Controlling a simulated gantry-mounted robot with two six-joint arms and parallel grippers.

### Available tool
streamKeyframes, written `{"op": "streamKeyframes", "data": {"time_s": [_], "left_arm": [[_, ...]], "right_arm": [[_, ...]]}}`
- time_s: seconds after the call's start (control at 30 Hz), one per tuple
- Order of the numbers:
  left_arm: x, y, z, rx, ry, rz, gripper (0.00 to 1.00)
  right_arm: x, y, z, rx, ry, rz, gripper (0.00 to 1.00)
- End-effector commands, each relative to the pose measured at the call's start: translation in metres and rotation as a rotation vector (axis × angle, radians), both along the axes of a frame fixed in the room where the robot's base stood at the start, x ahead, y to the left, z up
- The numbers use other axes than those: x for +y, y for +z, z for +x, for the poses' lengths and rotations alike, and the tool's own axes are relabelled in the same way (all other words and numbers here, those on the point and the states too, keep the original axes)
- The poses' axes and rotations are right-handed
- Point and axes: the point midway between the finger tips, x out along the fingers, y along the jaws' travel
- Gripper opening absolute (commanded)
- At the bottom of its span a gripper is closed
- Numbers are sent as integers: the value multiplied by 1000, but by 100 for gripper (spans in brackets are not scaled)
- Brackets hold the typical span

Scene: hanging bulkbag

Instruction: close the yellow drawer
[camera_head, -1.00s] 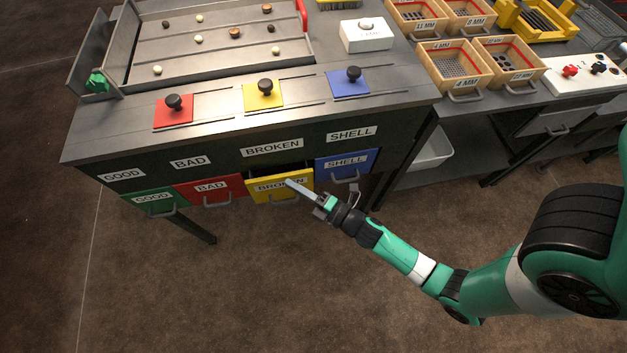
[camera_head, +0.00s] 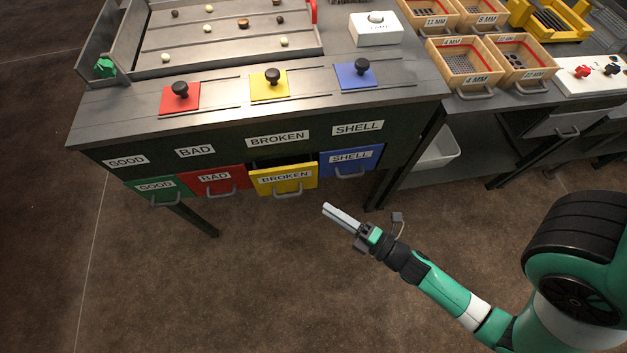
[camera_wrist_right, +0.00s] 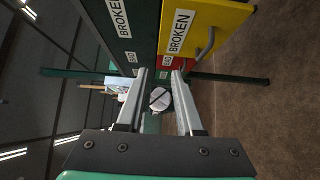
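The yellow drawer (camera_head: 284,181), labelled BROKEN, is in the cabinet front between the red and blue drawers in the head view. It stands partly open, with a dark gap above its front and a grey handle below its label. Its yellow front (camera_wrist_right: 207,22) also shows at the top of the right wrist view. My right gripper (camera_head: 326,208) is to the right of and below the yellow drawer, clear of it and empty. In the right wrist view its two fingers (camera_wrist_right: 160,78) stand apart with nothing between them. My left gripper is not in view.
The green (camera_head: 156,189), red (camera_head: 213,180) and blue (camera_head: 350,160) drawers sit beside the yellow one. The tabletop carries red, yellow and blue plates with black knobs. A second bench with wooden bins (camera_head: 463,64) stands at the right. The floor before the cabinet is clear.

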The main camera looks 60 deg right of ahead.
Motion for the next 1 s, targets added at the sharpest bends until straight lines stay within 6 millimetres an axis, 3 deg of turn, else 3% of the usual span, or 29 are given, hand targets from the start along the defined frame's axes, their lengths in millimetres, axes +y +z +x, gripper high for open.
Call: {"op": "streamKeyframes", "data": {"time_s": [0.17, 0.27, 0.37, 0.43, 0.5, 0.57, 0.63, 0.7, 0.8, 0.9, 1.0], "left_arm": [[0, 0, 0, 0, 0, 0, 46], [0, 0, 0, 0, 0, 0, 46], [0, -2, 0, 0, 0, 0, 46], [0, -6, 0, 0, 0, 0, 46], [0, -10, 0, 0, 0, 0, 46], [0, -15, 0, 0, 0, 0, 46], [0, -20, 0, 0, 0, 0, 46], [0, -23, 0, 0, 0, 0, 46], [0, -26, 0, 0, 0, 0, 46], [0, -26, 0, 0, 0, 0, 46], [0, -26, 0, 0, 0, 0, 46]], "right_arm": [[8, 9, 1, -9, 30, -210, 45], [38, 16, 0, -40, 134, -625, 45], [79, 14, 5, -142, 260, -1190, 45], [96, 2, 10, -233, 316, -1588, 45], [101, -20, 18, -324, 365, -1970, 45], [88, -44, 26, -383, 415, -2264, 45], [54, -71, 35, -383, 485, -2491, 45], [12, -82, 43, -291, 519, -2565, 45], [-37, -76, 49, -161, 470, -2609, 45], [-55, -72, 48, -105, 445, -2619, 45], [-55, -72, 48, -100, 442, -2617, 45]]}}
